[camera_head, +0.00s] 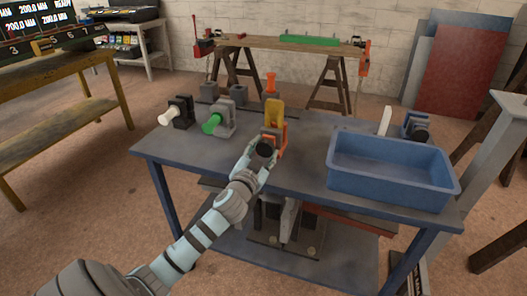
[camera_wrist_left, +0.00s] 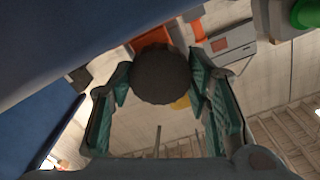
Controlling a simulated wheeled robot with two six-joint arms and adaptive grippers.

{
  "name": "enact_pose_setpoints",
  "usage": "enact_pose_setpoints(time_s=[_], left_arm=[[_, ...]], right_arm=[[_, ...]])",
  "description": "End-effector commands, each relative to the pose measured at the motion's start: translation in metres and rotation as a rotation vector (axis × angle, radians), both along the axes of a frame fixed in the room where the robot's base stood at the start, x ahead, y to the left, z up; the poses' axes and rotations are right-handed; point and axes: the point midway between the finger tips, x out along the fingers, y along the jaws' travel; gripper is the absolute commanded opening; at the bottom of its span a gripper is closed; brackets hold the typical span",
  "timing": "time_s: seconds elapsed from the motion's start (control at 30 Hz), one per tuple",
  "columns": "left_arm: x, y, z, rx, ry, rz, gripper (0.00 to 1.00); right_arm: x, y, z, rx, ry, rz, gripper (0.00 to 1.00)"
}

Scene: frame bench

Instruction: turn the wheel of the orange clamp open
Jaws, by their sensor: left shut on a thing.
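The orange clamp (camera_head: 283,137) stands on the blue bench, with a yellow piece (camera_head: 275,112) standing up at it. Its dark round wheel (camera_head: 265,149) faces me. My left gripper (camera_head: 261,157) reaches the clamp from the front and is shut on the wheel. In the left wrist view the wheel (camera_wrist_left: 161,76) fills the space between the two green-padded fingers, with part of the orange clamp (camera_wrist_left: 152,38) behind it. The wheel hides much of the clamp there. My right gripper is in neither view.
On the blue bench (camera_head: 310,185), a grey clamp with a green wheel (camera_head: 211,124) and a dark clamp with a white handle (camera_head: 169,116) stand left of the orange clamp. A blue bin (camera_head: 393,185) stands at right. Several blocks stand along the back edge.

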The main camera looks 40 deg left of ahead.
Motion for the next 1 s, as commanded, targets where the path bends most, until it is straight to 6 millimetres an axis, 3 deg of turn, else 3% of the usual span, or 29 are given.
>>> enact_pose_setpoints(time_s=[0.03, 0.07, 0.17, 0.47, 0.57, 0.9, 1.0], left_arm=[[0.0, 0.0, -0.001, -0.001, 0.002, 0.001, 0.16], [0.0, 0.0, -0.001, -0.001, 0.002, 0.001, 0.49], [0.0, 0.0, -0.001, 0.0, 0.002, 0.001, 0.65], [-0.001, 0.0, 0.0, 0.002, 0.001, 0.0, 0.65], [-0.009, -0.003, -0.001, 0.005, 0.002, -0.001, 0.65], [-0.091, -0.032, -0.002, 0.001, 0.004, -0.003, 0.65], [-0.107, -0.037, -0.001, 0.002, 0.004, -0.001, 0.65]], right_arm=[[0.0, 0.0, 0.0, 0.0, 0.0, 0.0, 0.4], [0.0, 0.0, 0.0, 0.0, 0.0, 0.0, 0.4], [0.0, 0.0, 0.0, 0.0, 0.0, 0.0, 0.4], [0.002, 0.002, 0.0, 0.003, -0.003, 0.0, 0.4], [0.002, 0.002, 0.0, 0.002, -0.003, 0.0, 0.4], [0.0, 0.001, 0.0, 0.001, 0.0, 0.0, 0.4], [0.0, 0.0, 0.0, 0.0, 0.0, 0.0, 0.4]])
